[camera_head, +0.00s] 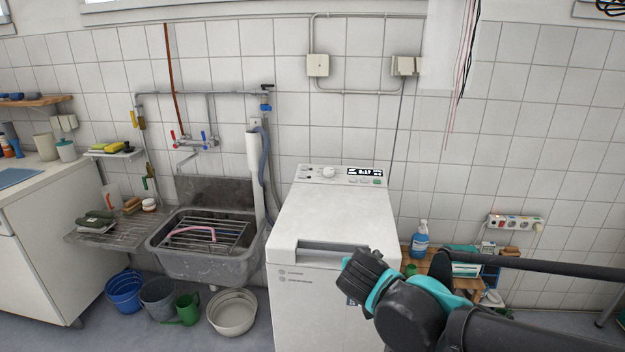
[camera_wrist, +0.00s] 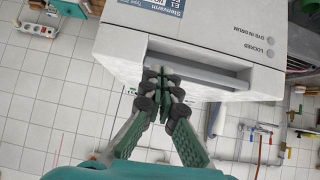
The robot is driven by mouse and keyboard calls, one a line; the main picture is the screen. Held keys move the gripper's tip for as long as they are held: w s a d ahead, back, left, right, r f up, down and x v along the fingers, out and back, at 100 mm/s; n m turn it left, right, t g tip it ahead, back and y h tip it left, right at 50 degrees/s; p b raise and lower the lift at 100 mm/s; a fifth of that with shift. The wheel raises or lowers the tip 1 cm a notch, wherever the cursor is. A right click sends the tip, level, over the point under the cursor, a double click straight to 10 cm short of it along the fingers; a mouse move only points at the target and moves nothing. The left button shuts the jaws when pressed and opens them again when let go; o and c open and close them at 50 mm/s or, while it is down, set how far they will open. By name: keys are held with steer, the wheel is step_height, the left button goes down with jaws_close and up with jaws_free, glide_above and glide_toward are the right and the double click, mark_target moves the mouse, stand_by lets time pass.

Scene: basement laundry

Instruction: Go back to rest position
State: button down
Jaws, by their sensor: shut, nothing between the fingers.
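My gripper (camera_wrist: 163,82) is shut and empty in the wrist view. Its fingertips overlap the left end of the washing machine's handle in that picture; I cannot tell whether they touch it. In the head view my dark and teal arm reaches in from the lower right, and its end covers the machine's front right edge; the fingertips cannot be made out there. The white top-loading washing machine (camera_head: 330,215) stands at the centre with its lid down and its panel display lit. It also shows upside down in the wrist view (camera_wrist: 215,30).
A grey sink (camera_head: 205,262) with a rack stands left of the machine. Buckets and basins (camera_head: 232,312) sit on the floor below. A blue bottle (camera_head: 420,240) and a low wooden shelf (camera_head: 410,262) are at right, close behind my arm. A counter (camera_head: 45,235) is far left.

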steer(key=s+d+f+n+g+y, duration=0.1)
steer(key=d+f+n+g+y, duration=0.1)
steer(key=f+g, duration=0.4)
steer(key=shift+s+d+f, duration=0.2)
steer(key=shift+d+f, duration=0.45)
steer(key=shift+f, duration=1.25)
